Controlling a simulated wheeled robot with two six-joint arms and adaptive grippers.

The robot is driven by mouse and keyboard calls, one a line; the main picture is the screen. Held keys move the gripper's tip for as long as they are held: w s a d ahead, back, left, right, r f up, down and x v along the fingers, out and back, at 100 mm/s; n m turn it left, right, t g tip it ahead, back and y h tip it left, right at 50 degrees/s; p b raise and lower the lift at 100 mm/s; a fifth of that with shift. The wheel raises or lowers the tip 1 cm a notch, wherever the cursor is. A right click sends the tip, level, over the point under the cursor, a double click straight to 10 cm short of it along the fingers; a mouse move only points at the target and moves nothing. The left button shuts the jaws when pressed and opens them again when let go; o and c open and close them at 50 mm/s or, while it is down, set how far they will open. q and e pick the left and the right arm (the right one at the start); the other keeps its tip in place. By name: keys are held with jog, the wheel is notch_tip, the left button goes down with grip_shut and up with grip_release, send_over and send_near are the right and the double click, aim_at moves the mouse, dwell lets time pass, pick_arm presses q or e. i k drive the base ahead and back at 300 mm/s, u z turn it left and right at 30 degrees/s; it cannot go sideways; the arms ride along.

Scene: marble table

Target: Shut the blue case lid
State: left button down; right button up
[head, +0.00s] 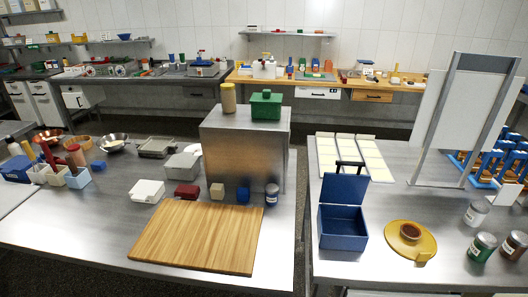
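The blue case (342,230) stands near the left edge of the right-hand metal table. Its blue lid (346,188) is open and stands up from the back edge of the case. The inside of the case shows and looks empty. A dark handle (350,164) shows at the top of the lid. Neither of my grippers is in the head view.
A yellow round dish (410,239) sits just right of the case. Several cans, including a green-labelled one (482,246), stand farther right. A tall framed panel (468,120) rises behind. Pale tiles (326,155) lie behind the case. A gap separates the wooden board's (195,236) table from this one.

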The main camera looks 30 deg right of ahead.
aim_at(350, 190)
jog(key=u, duration=0.75)
jog(key=i, duration=1.25)
jog(key=z, duration=3.4)
